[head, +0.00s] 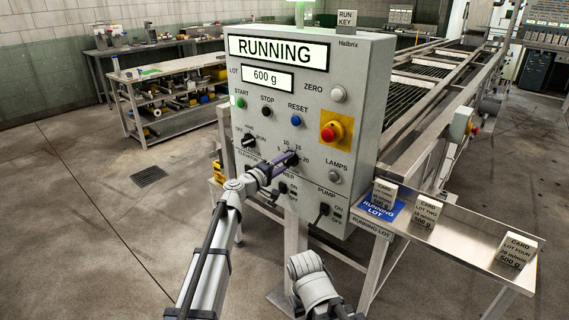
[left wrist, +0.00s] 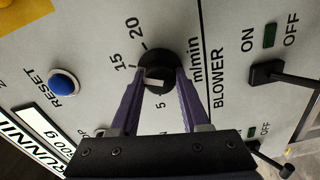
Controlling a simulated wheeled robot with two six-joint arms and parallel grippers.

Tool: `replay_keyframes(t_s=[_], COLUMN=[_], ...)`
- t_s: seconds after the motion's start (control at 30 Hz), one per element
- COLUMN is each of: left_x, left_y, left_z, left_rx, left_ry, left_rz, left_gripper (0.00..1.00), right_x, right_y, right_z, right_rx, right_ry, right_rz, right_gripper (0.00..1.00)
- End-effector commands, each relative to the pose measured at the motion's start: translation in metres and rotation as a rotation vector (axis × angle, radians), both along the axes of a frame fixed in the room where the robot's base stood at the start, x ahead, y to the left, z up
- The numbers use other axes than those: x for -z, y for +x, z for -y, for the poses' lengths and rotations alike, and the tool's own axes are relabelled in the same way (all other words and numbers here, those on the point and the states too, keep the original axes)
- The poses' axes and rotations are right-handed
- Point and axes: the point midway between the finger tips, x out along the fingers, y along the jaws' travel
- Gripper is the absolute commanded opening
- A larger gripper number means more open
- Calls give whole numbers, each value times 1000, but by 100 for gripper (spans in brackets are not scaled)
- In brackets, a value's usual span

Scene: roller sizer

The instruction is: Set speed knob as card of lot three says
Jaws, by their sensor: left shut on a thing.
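The speed knob (left wrist: 157,72) is a black dial with a white pointer bar, on a scale marked in m/min. My right gripper is not in view.
The grey panel (head: 330,65) reads RUNNING and 600 g. The lot two card (head: 424,213) and lot four card (head: 517,250) stand on the metal shelf (head: 465,235). A red stop button (head: 328,134) and blue reset button (head: 296,120) are near the knob.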

Motion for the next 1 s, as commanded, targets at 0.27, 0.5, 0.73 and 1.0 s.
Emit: replay_keyframes(t_s=[0.27,0.5,0.73,1.0], left_x=[1,1,0,0], left_y=[-1,-1,-1,-6], left_z=[0,0,0,-4], left_rx=[2,1,1,0], left_ry=[4,2,2,1], left_rz=[0,0,0,0], left_gripper=[0,66,76,76], right_x=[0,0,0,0], right_y=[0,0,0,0], right_z=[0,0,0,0], right_rx=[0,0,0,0], right_ry=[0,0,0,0], right_rz=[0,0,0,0], right_gripper=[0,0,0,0])
